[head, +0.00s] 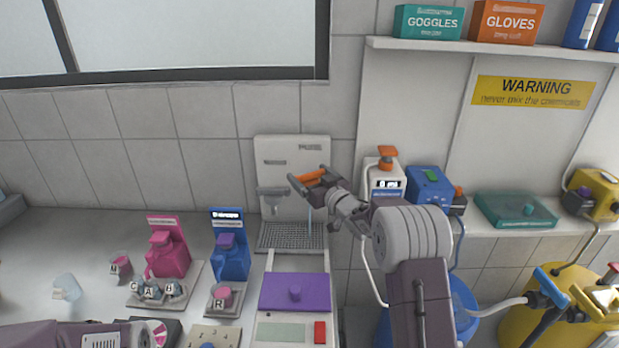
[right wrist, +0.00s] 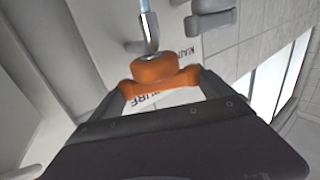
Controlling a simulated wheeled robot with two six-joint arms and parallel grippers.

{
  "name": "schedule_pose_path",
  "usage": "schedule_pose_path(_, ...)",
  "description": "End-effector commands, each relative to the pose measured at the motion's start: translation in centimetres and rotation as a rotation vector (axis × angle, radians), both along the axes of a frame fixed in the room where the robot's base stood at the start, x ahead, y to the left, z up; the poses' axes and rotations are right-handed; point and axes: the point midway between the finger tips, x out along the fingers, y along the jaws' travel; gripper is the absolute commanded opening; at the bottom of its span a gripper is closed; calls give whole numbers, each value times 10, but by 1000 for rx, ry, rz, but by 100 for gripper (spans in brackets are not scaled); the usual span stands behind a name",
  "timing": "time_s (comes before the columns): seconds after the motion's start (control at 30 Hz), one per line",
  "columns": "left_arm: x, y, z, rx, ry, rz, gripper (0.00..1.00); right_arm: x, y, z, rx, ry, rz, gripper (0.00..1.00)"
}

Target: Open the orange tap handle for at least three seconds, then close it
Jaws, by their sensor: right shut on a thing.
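The orange tap handle (head: 311,175) is on the white wall unit at the back centre, and it fills the middle of the right wrist view (right wrist: 160,72). My right gripper (head: 308,181) reaches in from the right and is shut on the handle, with one finger on each side of it in the wrist view (right wrist: 160,82). A metal spout (right wrist: 150,38) shows beyond the handle. A thin light-blue stream (head: 309,221) hangs below the handle over the drip grid (head: 290,240). My left arm shows at the lower left, but its gripper is not in view.
A grey dispenser (head: 272,193) is left of the handle. A purple lid (head: 294,292) lies in front of the grid.

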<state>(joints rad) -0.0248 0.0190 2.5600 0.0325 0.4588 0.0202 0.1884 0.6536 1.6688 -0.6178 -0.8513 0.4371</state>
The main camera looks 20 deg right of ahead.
Motion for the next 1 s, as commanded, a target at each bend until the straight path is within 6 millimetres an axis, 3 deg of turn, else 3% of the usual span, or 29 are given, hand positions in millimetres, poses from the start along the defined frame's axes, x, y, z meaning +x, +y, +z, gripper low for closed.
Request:
schedule_pose_path(0.13, 0, 0, -4, 0, 0, 0, 36, 1, -2, -1, 0, -3, 96, 50)
schedule_pose_path(0.5, 0, 0, -38, 0, 0, 0, 36, 1, 0, -2, -1, -6, 252, 50)
schedule_pose_path(1.0, 0, 0, -42, 0, 0, 0, 36, 1, 0, 2, 2, -5, 279, 50)
